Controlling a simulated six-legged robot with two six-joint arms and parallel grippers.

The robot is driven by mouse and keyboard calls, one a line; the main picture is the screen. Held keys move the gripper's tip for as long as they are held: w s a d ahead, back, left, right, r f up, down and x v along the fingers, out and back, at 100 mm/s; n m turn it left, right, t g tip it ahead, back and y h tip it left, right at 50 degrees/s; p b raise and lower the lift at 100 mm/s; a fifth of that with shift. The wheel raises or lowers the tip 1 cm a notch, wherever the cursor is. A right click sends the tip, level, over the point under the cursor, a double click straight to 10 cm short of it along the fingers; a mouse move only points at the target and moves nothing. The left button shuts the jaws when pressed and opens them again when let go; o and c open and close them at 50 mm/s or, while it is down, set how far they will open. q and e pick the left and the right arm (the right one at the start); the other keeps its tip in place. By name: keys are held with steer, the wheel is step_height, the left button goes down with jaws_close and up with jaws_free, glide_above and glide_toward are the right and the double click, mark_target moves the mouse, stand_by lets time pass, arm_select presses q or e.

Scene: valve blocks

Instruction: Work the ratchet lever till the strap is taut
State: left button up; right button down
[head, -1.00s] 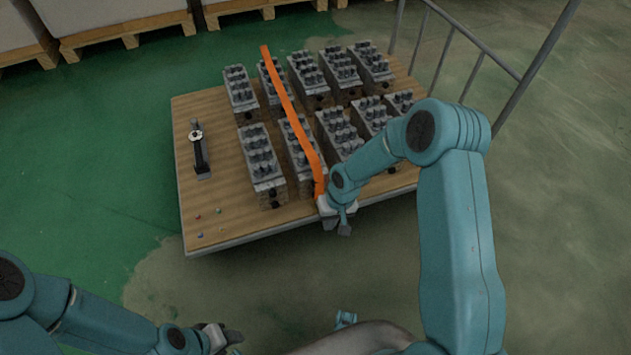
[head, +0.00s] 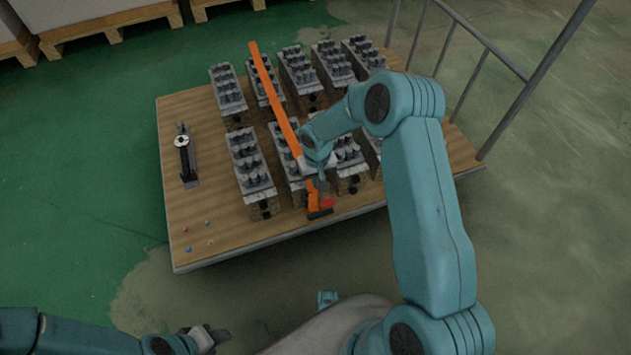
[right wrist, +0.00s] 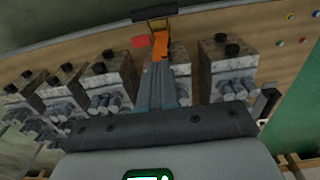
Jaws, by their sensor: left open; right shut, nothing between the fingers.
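The orange strap (head: 275,100) runs over the valve blocks from the back to the front edge of the wooden deck. At its front end is the ratchet (head: 318,206), dark and orange, with a red part (head: 327,203). In the right wrist view, the strap end (right wrist: 160,47) and red part (right wrist: 140,41) lie just beyond the fingers. My right gripper (head: 319,181) is shut and empty, over the strap just behind the ratchet; whether it touches is unclear. My left gripper (head: 214,338) is open and empty at the bottom, away from the deck. The lever's angle is unclear.
Two rows of grey valve blocks (head: 250,160) stand on the wooden deck (head: 215,215). A metal railing (head: 460,85) is at the right.

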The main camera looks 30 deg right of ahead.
steer(key=f, duration=0.3)
steer(key=s+f+b, duration=0.1)
steer(key=f, duration=0.2)
steer(key=f+b, duration=0.1)
steer(key=f, duration=0.2)
steer(key=shift+s+a+f, duration=0.25)
steer(key=shift+s+f, duration=0.05)
steer(key=shift+s, duration=0.1)
steer(key=shift+s+a+f, duration=0.1)
steer(key=shift+s+f, duration=0.25)
steer(key=shift+f, duration=0.05)
steer(key=shift+b, duration=0.3)
